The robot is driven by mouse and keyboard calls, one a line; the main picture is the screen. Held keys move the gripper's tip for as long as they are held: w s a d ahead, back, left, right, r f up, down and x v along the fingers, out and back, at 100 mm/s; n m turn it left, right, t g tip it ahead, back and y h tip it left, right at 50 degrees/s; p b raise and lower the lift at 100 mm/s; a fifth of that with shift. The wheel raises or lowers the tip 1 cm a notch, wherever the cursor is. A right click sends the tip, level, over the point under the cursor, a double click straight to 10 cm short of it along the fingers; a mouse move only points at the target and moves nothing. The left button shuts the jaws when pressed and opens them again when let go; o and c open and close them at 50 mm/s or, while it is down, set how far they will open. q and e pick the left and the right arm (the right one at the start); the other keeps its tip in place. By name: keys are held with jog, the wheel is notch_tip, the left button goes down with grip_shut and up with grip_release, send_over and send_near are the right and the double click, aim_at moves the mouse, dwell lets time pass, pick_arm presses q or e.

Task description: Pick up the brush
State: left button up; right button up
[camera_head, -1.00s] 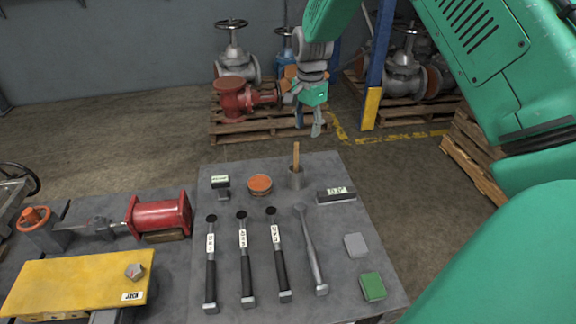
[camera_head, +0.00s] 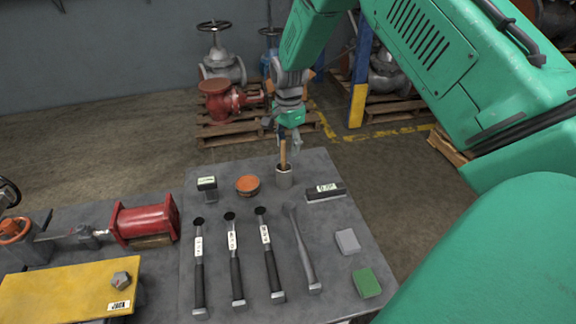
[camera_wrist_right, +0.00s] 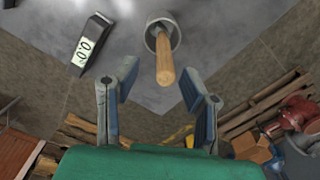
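The brush shows as a wooden handle (camera_head: 283,153) standing upright out of a small grey metal cup (camera_head: 284,180) at the back of the table; its lower end is hidden inside the cup. In the right wrist view the handle (camera_wrist_right: 165,65) points up toward the camera, between and just beyond the fingers. My right gripper (camera_head: 288,143) is at the upper part of the handle. In the wrist view this gripper (camera_wrist_right: 158,105) is open, its fingers wide apart and clear of the handle. My left gripper is not in view.
A digital gauge (camera_head: 325,192) lies right of the cup, an orange-topped round tin (camera_head: 248,185) left of it.

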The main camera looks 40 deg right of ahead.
jog(key=a, duration=0.1)
jog(key=a+f, duration=0.1)
jog(key=a, duration=0.1)
jog(key=shift+w+a+f, duration=0.1)
jog(key=shift+f, duration=0.15)
jog(key=shift+d+f, duration=0.2)
jog(key=shift+d, duration=0.3)
jog(key=shift+d+f, duration=0.15)
jog(key=shift+d, duration=0.3)
grip_shut()
jog(key=shift+a, duration=0.4)
jog(key=shift+a+r, duration=0.15)
jog(key=shift+r, duration=0.15)
jog(key=r, duration=0.5)
jog(key=d+r+p, duration=0.1)
jog(key=r, duration=0.2)
jog(key=shift+d+r, duration=0.1)
jog(key=shift+r, duration=0.1)
jog(key=shift+a+r, duration=0.25)
jog(key=shift+r, duration=0.3)
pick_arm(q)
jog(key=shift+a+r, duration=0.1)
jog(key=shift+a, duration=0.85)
pick_arm(e)
jog(key=shift+a, duration=0.2)
